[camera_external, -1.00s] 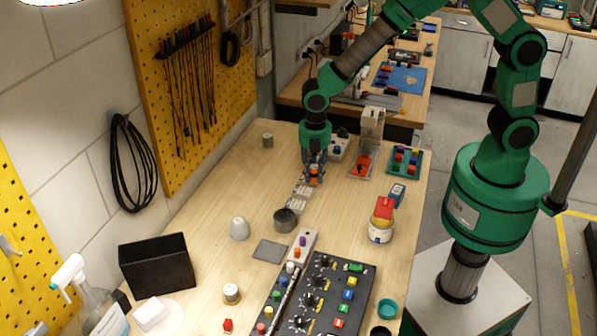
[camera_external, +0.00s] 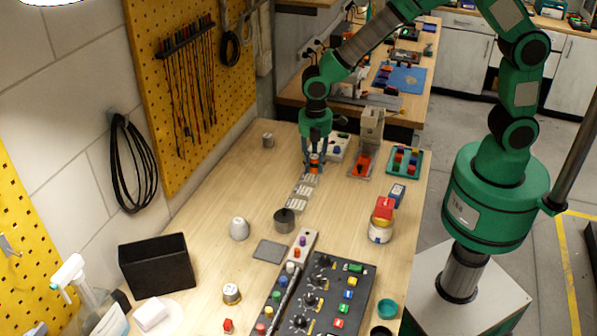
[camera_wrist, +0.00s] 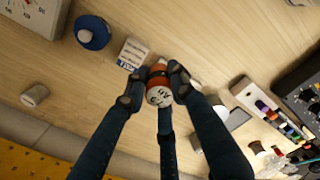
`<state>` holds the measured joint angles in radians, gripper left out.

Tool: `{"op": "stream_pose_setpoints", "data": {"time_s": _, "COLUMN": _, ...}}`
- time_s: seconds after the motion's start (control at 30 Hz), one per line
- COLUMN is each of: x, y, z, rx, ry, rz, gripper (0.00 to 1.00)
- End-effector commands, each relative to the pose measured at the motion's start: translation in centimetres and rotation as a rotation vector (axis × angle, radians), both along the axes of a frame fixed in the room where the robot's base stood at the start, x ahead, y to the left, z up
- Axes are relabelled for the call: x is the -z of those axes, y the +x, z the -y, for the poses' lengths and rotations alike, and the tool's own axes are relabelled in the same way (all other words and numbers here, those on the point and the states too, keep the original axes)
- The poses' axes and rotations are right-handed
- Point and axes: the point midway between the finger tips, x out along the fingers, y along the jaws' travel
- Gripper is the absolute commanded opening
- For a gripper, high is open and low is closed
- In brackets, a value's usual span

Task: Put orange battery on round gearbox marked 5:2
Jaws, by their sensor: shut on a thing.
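My gripper (camera_external: 314,163) is shut on the orange battery (camera_wrist: 157,79), a short orange cylinder with a pale, marked end that faces the wrist camera. It also shows as a small orange spot between the fingers in the external view (camera_external: 315,157). My gripper is over the far half of the bench, by a row of flat white pieces. I cannot read a 5:2 marking on any round part. Round parts in view are a grey cylinder (camera_external: 268,140), a dark grey cup (camera_external: 284,221), a pale dome (camera_external: 239,229) and a silver-and-yellow cylinder (camera_external: 232,294).
White pieces (camera_external: 297,204) lie just in front of my gripper. A beige press-like stand (camera_external: 371,126) and a green tray (camera_external: 405,160) stand to its right. A dark control panel (camera_external: 335,285) and black bin (camera_external: 157,264) are nearer. Bare wood (camera_external: 245,180) lies left.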

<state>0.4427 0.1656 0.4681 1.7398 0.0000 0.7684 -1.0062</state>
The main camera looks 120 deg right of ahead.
Motion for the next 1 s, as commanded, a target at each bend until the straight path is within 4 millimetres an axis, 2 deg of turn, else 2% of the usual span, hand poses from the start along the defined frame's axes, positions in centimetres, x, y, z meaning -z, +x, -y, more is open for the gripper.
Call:
{"op": "stream_pose_setpoints", "data": {"time_s": 0.03, "x": -1.1, "y": 0.1, "z": 0.0, "rx": 0.000, "ry": -0.002, "rz": 0.004, "gripper": 0.00}}
{"op": "stream_pose_setpoints", "data": {"time_s": 0.33, "x": -5.7, "y": 0.1, "z": 0.0, "rx": 0.000, "ry": -0.001, "rz": 0.002, "gripper": 0.00}}
{"op": "stream_pose_setpoints", "data": {"time_s": 0.77, "x": -6.4, "y": 4.4, "z": -3.0, "rx": -0.070, "ry": 0.000, "rz": 0.000, "gripper": 0.00}}
{"op": "stream_pose_setpoints", "data": {"time_s": 1.0, "x": -6.9, "y": 8.7, "z": -6.8, "rx": -0.143, "ry": 0.000, "rz": -0.001, "gripper": 0.00}}
